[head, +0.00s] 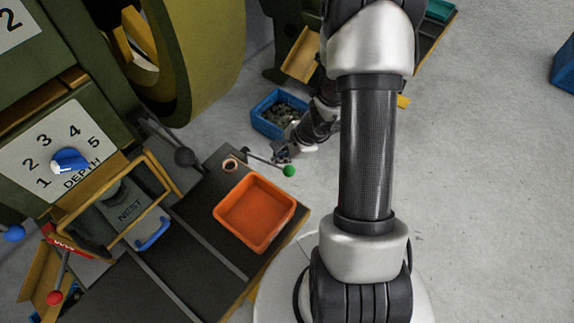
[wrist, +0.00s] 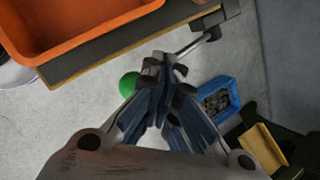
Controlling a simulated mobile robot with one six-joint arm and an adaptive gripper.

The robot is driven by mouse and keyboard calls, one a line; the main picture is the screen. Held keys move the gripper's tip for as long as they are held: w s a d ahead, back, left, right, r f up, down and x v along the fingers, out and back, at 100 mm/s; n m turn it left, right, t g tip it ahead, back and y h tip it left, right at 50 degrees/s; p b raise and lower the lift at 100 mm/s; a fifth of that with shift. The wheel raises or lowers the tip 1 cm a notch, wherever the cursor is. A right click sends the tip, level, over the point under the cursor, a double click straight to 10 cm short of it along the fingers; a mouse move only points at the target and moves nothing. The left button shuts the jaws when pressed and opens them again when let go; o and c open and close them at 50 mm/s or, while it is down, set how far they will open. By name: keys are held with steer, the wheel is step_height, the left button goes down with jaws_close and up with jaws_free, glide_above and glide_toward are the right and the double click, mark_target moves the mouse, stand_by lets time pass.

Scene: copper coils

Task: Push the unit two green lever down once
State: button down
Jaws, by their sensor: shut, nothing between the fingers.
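The green lever is a thin metal rod ending in a green ball (head: 289,170), sticking out from the right side of the machine bench marked with a 2. In the wrist view the green ball (wrist: 129,85) is left of my fingers, and the rod runs up to the right behind the fingertips. My gripper (head: 281,153) is shut and empty, close to the rod between its pivot and the ball. In the wrist view my fingertips (wrist: 164,62) overlap the rod; I cannot tell whether they touch it.
An orange tray (head: 254,211) sits on the bench beside the lever. A blue bin (head: 279,113) of small parts stands on the floor beyond my gripper. A dark-knobbed lever (head: 184,157) and the depth dial (head: 69,161) are to the left.

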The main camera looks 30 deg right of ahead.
mark_target(289, 170)
steer(key=shift+f, duration=0.1)
stand_by(0.5)
steer(key=shift+s+f+b, duration=0.15)
steer(key=shift+f+b, duration=0.2)
steer(key=shift+b, duration=0.3)
steer(key=shift+s+d+f+b, duration=0.1)
steer(key=shift+s+f+b, duration=0.1)
steer(key=shift+f+b, duration=0.4)
steer(key=shift+s+d+f+b, duration=0.1)
steer(key=shift+s+f+b, duration=0.1)
steer(key=shift+f+b, duration=0.3)
stand_by(0.9)
steer(key=shift+s+d+f, duration=0.1)
steer(key=shift+s+f, duration=0.15)
steer(key=shift+f, duration=0.35)
steer(key=shift+s+d+f, duration=0.1)
steer(key=shift+s+f, duration=0.1)
steer(key=shift+f, duration=0.4)
stand_by(1.4)
steer(key=shift+w+a+r+p, duration=0.15)
steer(key=shift+w+r+p, duration=0.2)
steer(key=shift+r+p, duration=0.55)
steer(key=shift+w+a+r+p, duration=0.15)
steer(key=shift+w+r+p, duration=0.15)
steer(key=shift+r+p, duration=0.55)
steer(key=shift+w+a+r+p, duration=0.15)
steer(key=shift+w+r+p, duration=0.2)
steer(key=shift+r+p, duration=0.55)
steer(key=shift+r, duration=0.15)
